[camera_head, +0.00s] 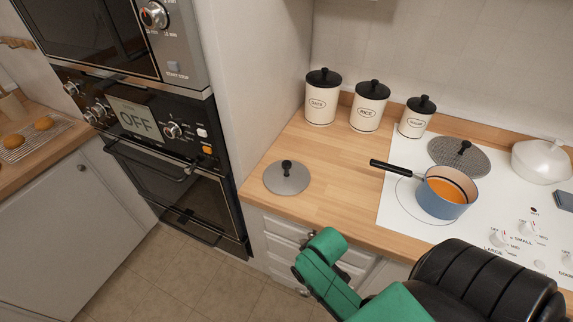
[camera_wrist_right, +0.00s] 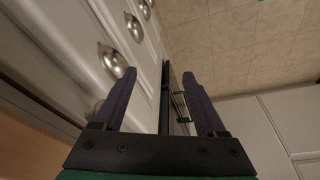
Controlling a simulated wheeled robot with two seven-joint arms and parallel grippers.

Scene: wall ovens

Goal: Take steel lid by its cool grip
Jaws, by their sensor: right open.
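A smooth grey round lid (camera_head: 287,179) with a black upright knob (camera_head: 286,166) lies flat on the wooden counter, left of the hob. A second, speckled grey lid (camera_head: 482,162), also with a black knob, lies at the back of the white hob. My right gripper (camera_wrist_right: 157,80) is open and empty in the right wrist view, its two dark fingers apart in front of the drawer fronts. In the head view, my green right arm hangs in front of the counter, below and apart from the smooth lid; its fingers are mostly hidden. My left gripper is not in view.
A blue saucepan (camera_head: 436,205) with orange contents stands on the hob (camera_head: 403,222), its black handle pointing left. Several canisters (camera_head: 323,105) line the wall. Wall ovens (camera_head: 168,165) stand left. Drawers with metal handles (camera_wrist_right: 110,60) lie close to my right gripper. The counter (camera_head: 335,175) around the smooth lid is clear.

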